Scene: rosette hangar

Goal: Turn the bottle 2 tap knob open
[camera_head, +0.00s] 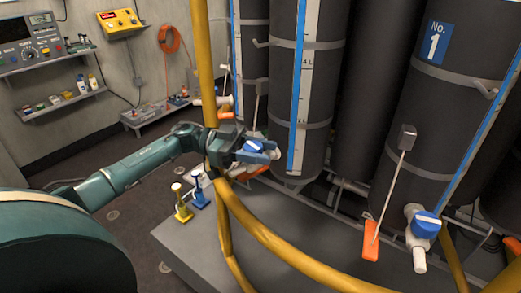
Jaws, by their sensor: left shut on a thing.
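My left gripper (264,149) reaches in from the left and is shut on a blue tap knob (253,146). The knob is at the low front of a tall dark bottle (315,100) with a blue-edged level scale. No number shows on this bottle, so I cannot read whether it is bottle 2. The jaws and wrist hide most of the tap body, and I cannot tell how far the knob is turned. My right gripper is not in view.
A yellow rail (275,245) curves in front of the bottles, with a yellow post (202,60) beside my left forearm. Bottle No. 1 (410,100) stands at right with its own blue tap knob (426,225) and an orange tag (370,240). Small yellow and blue stands (182,205) are below my wrist.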

